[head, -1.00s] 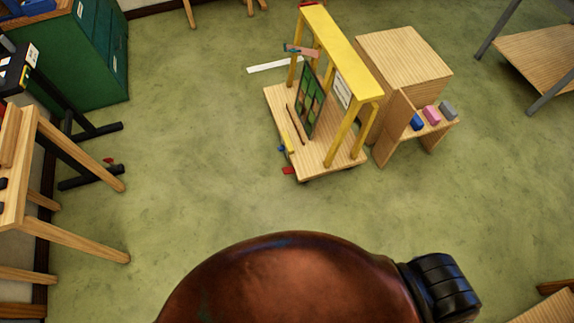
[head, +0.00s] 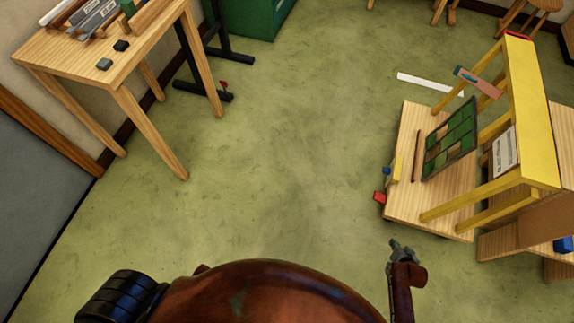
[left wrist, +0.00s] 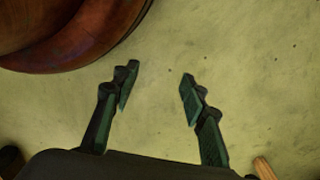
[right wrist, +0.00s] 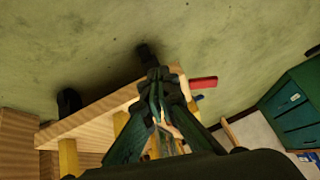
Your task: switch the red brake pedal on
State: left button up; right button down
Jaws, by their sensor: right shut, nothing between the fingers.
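The red brake pedal (head: 379,197) sticks out from the near left corner of the wooden cart (head: 398,205). In the right wrist view the red pedal (right wrist: 203,83) shows at the cart's edge, to the right of the fingers. My right gripper (head: 402,246) is shut and empty, below and a little right of the pedal in the head view, apart from it. In the right wrist view my right gripper (right wrist: 155,75) points at the cart's edge. My left gripper (left wrist: 156,82) is open and empty over bare floor; it is not in the head view.
The cart carries a yellow frame (head: 532,110) and a green leaded panel (head: 450,140). Black casters (right wrist: 68,100) show under it. A wooden table (head: 70,55) stands upper left, near a black stand (head: 205,92) and green cabinet (head: 255,18). Floor between is clear.

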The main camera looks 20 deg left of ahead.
pick_arm(q)
notch_tip(320, 180, up, 6)
jog(key=w+b, duration=0.1)
jog(key=b, duration=0.3)
jog(key=shift+w+d+r+g+b, duration=0.15)
jog(key=shift+w+d+g+b, duration=0.1)
jog(key=shift+g+b, duration=0.1)
pick_arm(e)
jog(key=w+a+r+t+y, duration=0.1)
jog(key=w+a+r, duration=0.1)
jog(key=w, duration=0.5)
jog(key=w+a+r+y, duration=0.1)
jog(key=w+a+r, duration=0.2)
jog(key=w, duration=0.4)
jog(key=shift+w+a+r+t, duration=0.3)
jog(key=shift+r+t, duration=0.1)
jog(key=shift+r, duration=0.4)
